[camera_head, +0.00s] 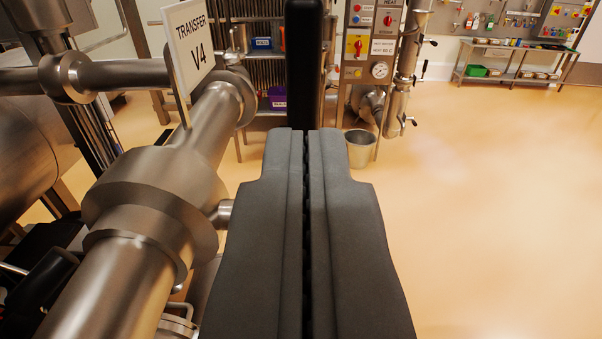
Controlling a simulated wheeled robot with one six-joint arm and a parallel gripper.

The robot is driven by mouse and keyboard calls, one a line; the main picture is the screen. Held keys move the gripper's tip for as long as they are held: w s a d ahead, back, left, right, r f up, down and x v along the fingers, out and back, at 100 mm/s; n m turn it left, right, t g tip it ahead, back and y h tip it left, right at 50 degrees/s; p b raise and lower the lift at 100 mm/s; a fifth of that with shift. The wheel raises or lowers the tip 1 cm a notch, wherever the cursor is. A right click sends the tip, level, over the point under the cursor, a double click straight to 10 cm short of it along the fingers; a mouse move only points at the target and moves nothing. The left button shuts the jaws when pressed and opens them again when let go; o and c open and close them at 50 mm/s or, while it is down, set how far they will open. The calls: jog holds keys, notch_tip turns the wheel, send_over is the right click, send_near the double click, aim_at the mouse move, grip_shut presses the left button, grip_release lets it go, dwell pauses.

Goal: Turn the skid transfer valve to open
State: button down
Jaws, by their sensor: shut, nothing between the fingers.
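The transfer valve (155,190) is a thick steel body on a slanting steel pipe at the left. A white sign (188,42) reading "TRANSFER V4" stands above it. A short steel stem (225,213) sticks out of the valve's right side and runs behind my gripper. A black bar (304,60), which looks like the valve's lever, rises upright just beyond my fingertips. Its lower end and its joint to the stem are hidden. My gripper (305,132) is shut and empty, to the right of the valve body. I cannot tell whether it touches the bar.
Steel pipes and a vessel fill the left side. A control panel (372,45) with a gauge and a steel bucket (360,149) stand behind. A bench (515,62) stands at the far right under a tool board. The floor (490,190) at the right is clear.

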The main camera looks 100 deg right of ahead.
aim_at(305, 99)
jog(key=shift+x, duration=1.8)
jog(key=shift+d, duration=0.15)
